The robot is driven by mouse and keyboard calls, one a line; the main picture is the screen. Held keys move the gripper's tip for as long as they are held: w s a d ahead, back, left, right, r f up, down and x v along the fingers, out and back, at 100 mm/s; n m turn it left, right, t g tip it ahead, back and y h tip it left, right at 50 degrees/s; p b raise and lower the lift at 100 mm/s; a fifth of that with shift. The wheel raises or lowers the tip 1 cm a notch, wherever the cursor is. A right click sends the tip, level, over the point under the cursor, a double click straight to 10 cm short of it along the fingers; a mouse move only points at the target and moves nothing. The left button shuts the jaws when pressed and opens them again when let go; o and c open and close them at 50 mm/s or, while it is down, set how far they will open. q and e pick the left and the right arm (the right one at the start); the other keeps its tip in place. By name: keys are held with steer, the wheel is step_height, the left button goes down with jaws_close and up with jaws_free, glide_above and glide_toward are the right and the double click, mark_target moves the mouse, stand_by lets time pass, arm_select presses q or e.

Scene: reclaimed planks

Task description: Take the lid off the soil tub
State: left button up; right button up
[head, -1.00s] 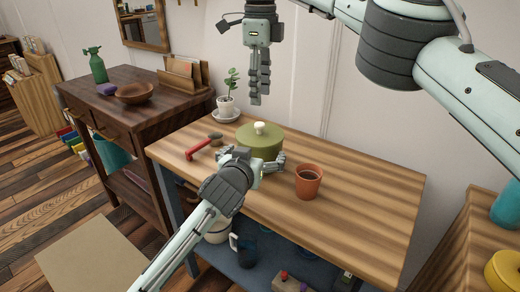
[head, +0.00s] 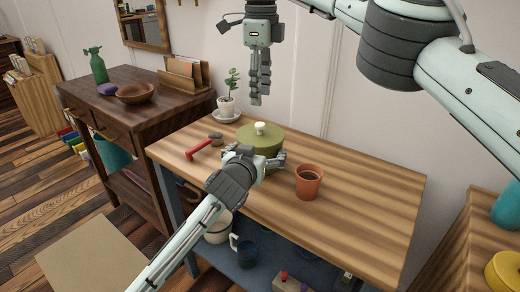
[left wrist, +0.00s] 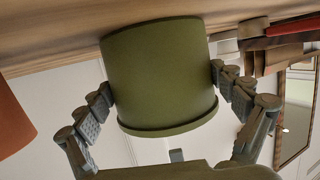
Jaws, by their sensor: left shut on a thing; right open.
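The soil tub (head: 270,158) is a round olive-green tub standing upright on the wooden table. In the left wrist view the tub (left wrist: 160,75) appears upside down, with a finger against each side and the lid's rim (left wrist: 170,130) low in the picture. My right gripper (head: 260,92) is open and empty, pointing down above and behind the lid.
A terracotta pot (head: 308,183) of soil stands just right of the tub. A red-handled tool (head: 203,147) lies left of it. A potted plant (head: 228,105) on a saucer stands at the back left corner. The table's right part is clear.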

mark_target(260, 124)
steer(key=n, duration=0.3)
steer(key=shift+s+a+r, duration=0.15)
steer(key=shift+r, duration=0.15)
step_height(260, 124, down, 9)
steer(key=n, duration=0.5)
steer(key=n+t, duration=0.1)
steer(key=n, duration=0.5)
steer(key=shift+f+h, duration=0.15)
steer(key=shift+h, duration=0.25)
steer(key=shift+c, duration=0.5)
jaws_close()
